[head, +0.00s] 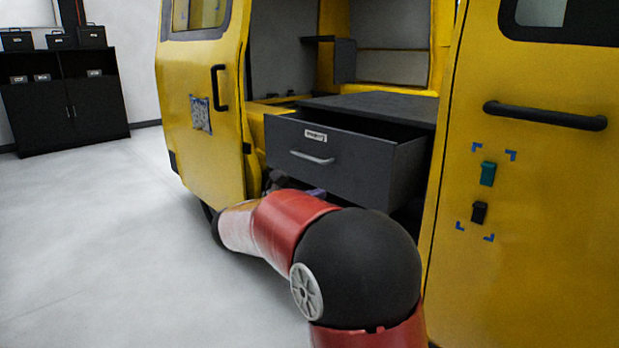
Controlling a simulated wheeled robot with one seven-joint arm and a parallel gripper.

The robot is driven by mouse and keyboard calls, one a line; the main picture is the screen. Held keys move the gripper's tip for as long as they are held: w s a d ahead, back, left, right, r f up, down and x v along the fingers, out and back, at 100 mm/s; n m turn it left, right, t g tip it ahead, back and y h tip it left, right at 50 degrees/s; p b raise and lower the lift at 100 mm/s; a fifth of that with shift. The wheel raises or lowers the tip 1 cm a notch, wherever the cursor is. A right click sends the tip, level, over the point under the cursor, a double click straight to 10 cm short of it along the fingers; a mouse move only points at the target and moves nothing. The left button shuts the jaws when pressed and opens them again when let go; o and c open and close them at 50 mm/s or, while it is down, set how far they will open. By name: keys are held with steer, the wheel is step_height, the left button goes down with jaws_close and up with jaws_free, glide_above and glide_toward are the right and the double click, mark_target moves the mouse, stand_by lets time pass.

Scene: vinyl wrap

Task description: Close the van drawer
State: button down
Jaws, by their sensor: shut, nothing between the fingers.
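The van drawer (330,160) is a dark grey box in the open doorway of the yellow van (213,120). It is pulled out toward me, with its open top showing behind the front panel. The front panel carries a silver bar handle (312,158) and a small white label (315,136). My arm, red, white and black, reaches from the bottom right toward the left, below and in front of the drawer.
The left van door stands open beside the drawer, and the right yellow panel (535,190) with a black handle (545,115) flanks it closely. A grey worktop (375,107) lies above the drawer. Black cabinets (68,110) stand far left. The pale floor (100,240) at left is clear.

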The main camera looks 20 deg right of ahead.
glide_toward(362, 175)
steer(key=shift+h, duration=0.3)
steer(key=x, duration=0.7)
steer(key=shift+w+a+f, duration=0.1)
steer(key=shift+f, duration=0.05)
steer(key=p+x, duration=0.5)
steer(key=x, duration=1.2)
steer(key=shift+f, duration=0.15)
steer(key=shift+d+p, duration=0.2)
steer(key=shift+p, duration=0.1)
steer(key=shift+r, duration=0.25)
